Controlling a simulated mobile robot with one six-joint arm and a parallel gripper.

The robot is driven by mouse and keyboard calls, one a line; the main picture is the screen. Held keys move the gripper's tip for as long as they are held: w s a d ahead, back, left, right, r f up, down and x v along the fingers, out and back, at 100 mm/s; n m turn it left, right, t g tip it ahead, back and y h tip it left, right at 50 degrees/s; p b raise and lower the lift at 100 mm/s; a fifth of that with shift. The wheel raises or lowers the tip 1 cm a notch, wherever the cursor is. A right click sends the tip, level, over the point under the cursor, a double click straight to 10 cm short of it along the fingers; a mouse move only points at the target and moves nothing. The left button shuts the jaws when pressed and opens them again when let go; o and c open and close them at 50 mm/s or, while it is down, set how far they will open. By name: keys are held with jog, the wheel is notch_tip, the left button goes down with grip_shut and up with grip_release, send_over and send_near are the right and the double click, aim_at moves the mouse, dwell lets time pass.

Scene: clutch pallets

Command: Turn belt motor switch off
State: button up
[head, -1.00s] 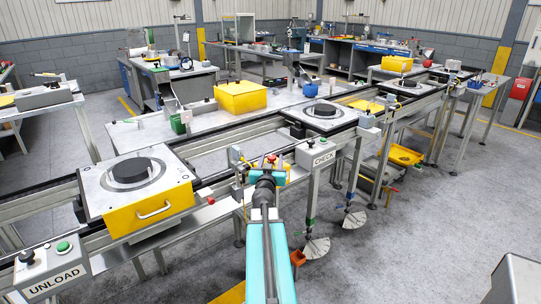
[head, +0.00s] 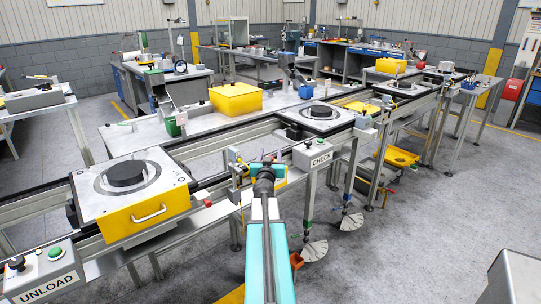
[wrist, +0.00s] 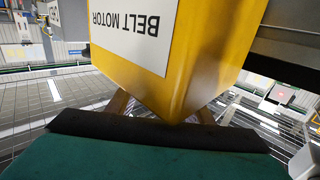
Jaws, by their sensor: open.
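The belt motor switch box is a yellow box (wrist: 195,60) with a white "BELT MOTOR" label (wrist: 130,30), upside down in the wrist view. It fills the upper middle, very close to my gripper (wrist: 162,110). The two brownish fingers stand apart, partly hidden behind the box's lower edge. I cannot tell whether they touch it. The switch's handle does not show there. The switch itself is too small and covered to make out.
The conveyor (head: 210,192) runs diagonally, carrying a near yellow-fronted pallet (head: 165,212) with a dark disc and a farther pallet (head: 320,122). A CHECK box (head: 312,155) stands just right of my gripper, an UNLOAD box (head: 40,275) at lower left.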

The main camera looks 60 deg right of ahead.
jog(key=c, duration=1)
jog(key=shift+s+d, duration=0.1)
jog(key=shift+d, duration=0.1)
jog(key=shift+a+f, duration=0.1)
jog(key=shift+a, duration=0.05)
jog(key=shift+b, duration=0.3)
